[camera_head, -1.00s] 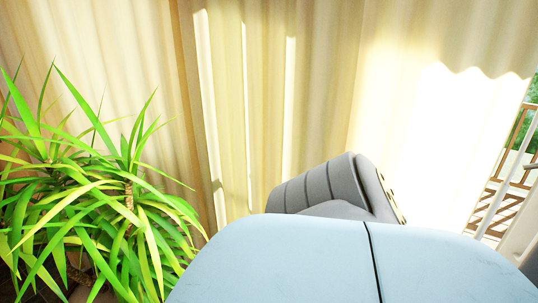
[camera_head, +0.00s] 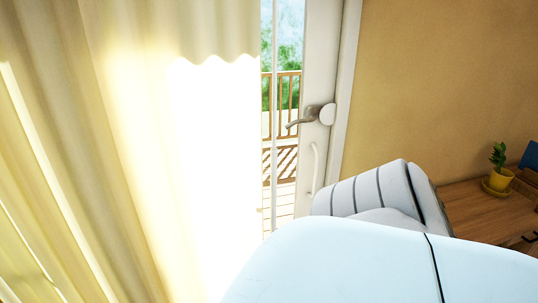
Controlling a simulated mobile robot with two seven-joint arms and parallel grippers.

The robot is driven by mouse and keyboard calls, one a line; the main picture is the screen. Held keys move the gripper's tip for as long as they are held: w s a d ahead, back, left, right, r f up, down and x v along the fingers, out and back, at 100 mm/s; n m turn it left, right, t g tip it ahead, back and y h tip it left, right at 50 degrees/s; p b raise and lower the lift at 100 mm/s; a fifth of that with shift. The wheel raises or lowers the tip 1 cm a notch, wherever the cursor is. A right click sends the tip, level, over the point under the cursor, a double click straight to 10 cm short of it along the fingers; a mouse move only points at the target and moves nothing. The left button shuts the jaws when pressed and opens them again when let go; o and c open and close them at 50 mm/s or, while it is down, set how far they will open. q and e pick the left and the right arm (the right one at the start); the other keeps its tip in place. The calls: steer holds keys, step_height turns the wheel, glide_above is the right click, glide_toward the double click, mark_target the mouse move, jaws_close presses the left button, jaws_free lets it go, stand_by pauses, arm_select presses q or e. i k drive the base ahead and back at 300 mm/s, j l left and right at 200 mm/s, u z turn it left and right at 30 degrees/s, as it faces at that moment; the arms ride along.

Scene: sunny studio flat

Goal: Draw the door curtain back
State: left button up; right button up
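The door curtain (camera_head: 110,130) is pale cream cloth hanging in folds over the left part of the view. Its right edge ends just short of the glass door's right side, and sunlight burns out its lower middle. The white door frame (camera_head: 320,60) with a metal handle (camera_head: 305,118) shows to the right of the curtain. My own pale body and a grey-striped arm part fill the lower middle and right. No fingertips of either gripper are visible.
Through the glass, a balcony with a wooden railing (camera_head: 285,92) shows. A wooden table (camera_head: 480,210) stands at the right by the tan wall, with a small plant in a yellow pot (camera_head: 498,180) on it.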

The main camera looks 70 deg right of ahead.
mark_target(180, 82)
steer(key=z, duration=1.75)
